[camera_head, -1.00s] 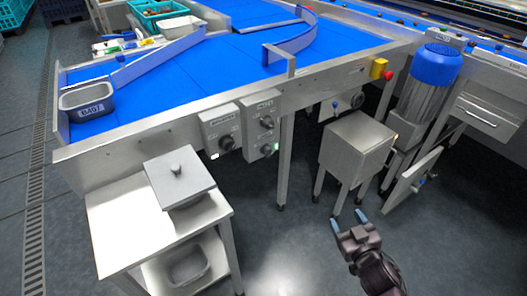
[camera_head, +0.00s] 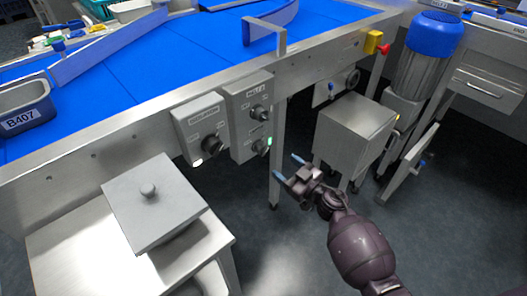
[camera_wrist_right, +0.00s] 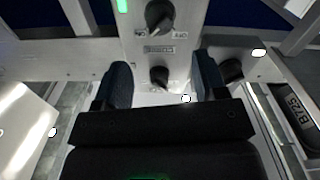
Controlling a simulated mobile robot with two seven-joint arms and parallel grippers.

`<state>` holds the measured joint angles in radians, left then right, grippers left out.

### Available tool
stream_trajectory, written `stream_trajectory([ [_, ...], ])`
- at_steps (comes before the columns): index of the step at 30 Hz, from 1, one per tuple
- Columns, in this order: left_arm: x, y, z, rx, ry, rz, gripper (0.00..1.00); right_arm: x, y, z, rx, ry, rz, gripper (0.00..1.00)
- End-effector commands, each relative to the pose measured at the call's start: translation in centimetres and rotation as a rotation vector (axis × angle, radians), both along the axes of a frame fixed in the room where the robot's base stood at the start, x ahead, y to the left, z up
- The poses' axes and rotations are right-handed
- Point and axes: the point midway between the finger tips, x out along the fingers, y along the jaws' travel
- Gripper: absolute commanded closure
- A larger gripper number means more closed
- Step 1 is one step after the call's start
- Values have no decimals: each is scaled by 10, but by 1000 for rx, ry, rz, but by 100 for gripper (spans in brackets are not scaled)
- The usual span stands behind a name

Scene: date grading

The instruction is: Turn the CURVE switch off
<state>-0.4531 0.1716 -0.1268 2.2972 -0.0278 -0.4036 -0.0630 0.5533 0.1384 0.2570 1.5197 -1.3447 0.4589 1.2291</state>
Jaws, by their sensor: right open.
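A grey control box (camera_head: 240,96) on the sorting table's front has two dark rotary knobs. The upper knob (camera_head: 259,112) sits under a plate that seems to read BELT 2. The lower knob (camera_head: 259,147) has a lit green lamp (camera_head: 269,141) beside it; its small plate is too blurred to read surely, perhaps CURVE. In the right wrist view, seemingly upside down, the lower knob (camera_wrist_right: 159,15) is at the top, its pointer slanted. My right gripper (camera_head: 288,168) is open and empty, below and right of this knob, apart from it. My left gripper is out of view.
A second control box (camera_head: 201,128) with a knob and a white lamp stands to the left. A lidded grey container (camera_head: 152,205) sits on a steel side table at lower left. A steel cabinet (camera_head: 352,128) and a blue-topped motor (camera_head: 433,40) are at the right.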

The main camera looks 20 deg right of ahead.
Motion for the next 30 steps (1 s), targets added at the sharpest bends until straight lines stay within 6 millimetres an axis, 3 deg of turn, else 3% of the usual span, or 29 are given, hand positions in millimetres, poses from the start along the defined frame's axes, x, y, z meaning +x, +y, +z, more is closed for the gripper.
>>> stream_trajectory([
  [5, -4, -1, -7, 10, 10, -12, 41, 25, 10, -5, 0, 5, 0, 35],
  [15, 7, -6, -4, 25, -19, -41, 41, 69, 26, -5, 0, 5, -1, 35],
  [21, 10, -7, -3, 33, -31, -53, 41, 83, 30, -3, 0, 3, -2, 35],
  [30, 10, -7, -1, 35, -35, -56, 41, 86, 31, -1, -1, 0, -1, 35],
])
